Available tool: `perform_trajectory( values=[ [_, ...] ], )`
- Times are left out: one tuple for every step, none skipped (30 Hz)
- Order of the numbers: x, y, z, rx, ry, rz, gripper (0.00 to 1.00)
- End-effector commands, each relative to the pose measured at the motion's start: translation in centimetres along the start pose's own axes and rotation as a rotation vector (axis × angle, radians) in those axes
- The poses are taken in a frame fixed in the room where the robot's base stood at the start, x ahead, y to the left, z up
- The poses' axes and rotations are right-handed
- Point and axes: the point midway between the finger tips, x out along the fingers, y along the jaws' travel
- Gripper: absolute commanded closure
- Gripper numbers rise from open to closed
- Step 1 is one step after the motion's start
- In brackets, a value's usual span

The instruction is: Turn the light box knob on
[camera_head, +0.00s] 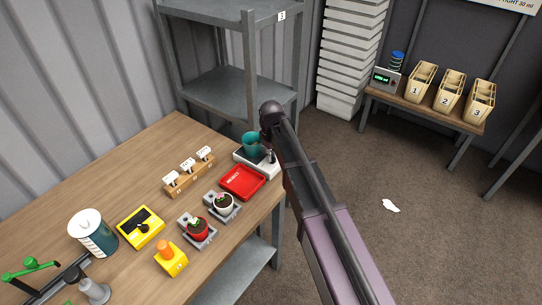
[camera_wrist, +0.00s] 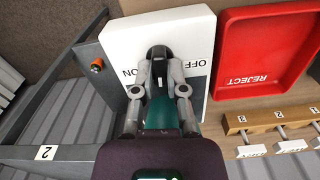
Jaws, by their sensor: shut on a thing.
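The light box (camera_head: 243,157) is a white box at the far right corner of the table; it also shows in the wrist view (camera_wrist: 125,38). Its upside-down OFF and ON labels lie on either side of a black knob (camera_wrist: 158,52). My gripper (camera_wrist: 159,76) is over the box, with its grey fingers shut on the knob. The fingers hide part of the knob and labels, so I cannot tell its exact setting. The visible panel (camera_wrist: 201,86) looks dark. A teal cup (camera_head: 250,144) stands on the box, partly hidden below my gripper in the wrist view.
A red REJECT tray (camera_head: 243,182) lies close beside the box. A wooden rack with white tags (camera_head: 190,176) and scales with pots (camera_head: 222,206) are nearby. A grey shelf (camera_head: 215,92) stands behind. The floor at right is mostly clear.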

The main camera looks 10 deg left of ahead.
Motion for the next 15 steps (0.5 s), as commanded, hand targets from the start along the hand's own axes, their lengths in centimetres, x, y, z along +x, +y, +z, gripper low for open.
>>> perform_trajectory(
  values=[
    [0.02, -0.03, 0.06, 0.045, 0.000, -0.001, 1.00],
    [0.03, -0.01, 0.06, 0.072, -0.001, -0.001, 1.00],
    [0.03, 0.00, 0.06, 0.108, -0.001, -0.001, 1.00],
    [0.03, 0.01, 0.06, 0.133, -0.001, -0.001, 1.00],
    [0.03, 0.02, 0.06, 0.158, -0.001, -0.001, 1.00],
    [0.03, 0.03, 0.07, 0.190, -0.001, -0.001, 1.00],
    [0.03, 0.04, 0.07, 0.213, -0.001, -0.001, 1.00],
    [0.03, 0.04, 0.08, 0.235, -0.001, -0.001, 1.00],
    [0.03, 0.06, 0.08, 0.262, -0.001, -0.001, 1.00],
    [0.03, 0.06, 0.08, 0.280, -0.001, -0.001, 1.00],
    [0.03, 0.06, 0.09, 0.298, -0.001, -0.001, 1.00],
    [0.03, 0.07, 0.09, 0.319, -0.001, -0.001, 1.00],
    [0.03, 0.08, 0.09, 0.333, -0.001, -0.001, 1.00],
    [0.03, 0.08, 0.10, 0.346, -0.001, -0.001, 1.00],
    [0.03, 0.09, 0.10, 0.361, -0.001, -0.001, 1.00]
  ],
)
